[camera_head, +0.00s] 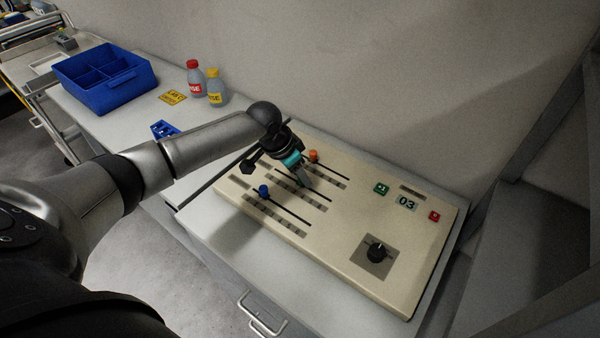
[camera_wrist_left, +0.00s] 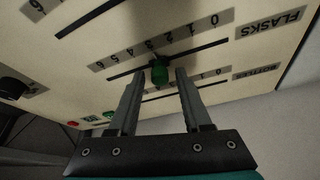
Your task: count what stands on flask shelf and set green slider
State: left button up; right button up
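The cream control panel (camera_head: 330,240) lies on the bench, with several slider slots. In the left wrist view the green slider knob (camera_wrist_left: 160,74) stands on the slot beside the FLASKS label (camera_wrist_left: 271,23), around the middle of its number scale; I cannot read its exact mark. My left gripper (camera_head: 306,184) is down over the panel in the head view, hiding the green knob there. In the wrist view this gripper (camera_wrist_left: 159,75) is open, with a finger on each side of the knob and visible gaps. No flask shelf is recognisable. My right gripper is not visible.
The panel also carries a blue knob (camera_head: 264,190), an orange knob (camera_head: 313,155), a display (camera_head: 406,202) reading 03, green (camera_head: 381,188) and red (camera_head: 434,215) buttons and a black dial (camera_head: 377,253). A blue divided bin (camera_head: 108,95) and two bottles (camera_head: 195,82) stand farther left.

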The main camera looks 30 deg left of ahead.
pick_arm(q)
jog(key=shift+o, duration=0.3)
jog(key=shift+r, duration=0.1)
jog(key=shift+s+r, duration=0.1)
jog(key=shift+r, duration=0.15)
jog(key=p+v, duration=0.2)
jog(key=v, duration=1.2)
jog(key=shift+s+r+p, duration=0.15)
jog(key=shift+r+p, duration=0.1)
jog(key=shift+p, duration=0.05)
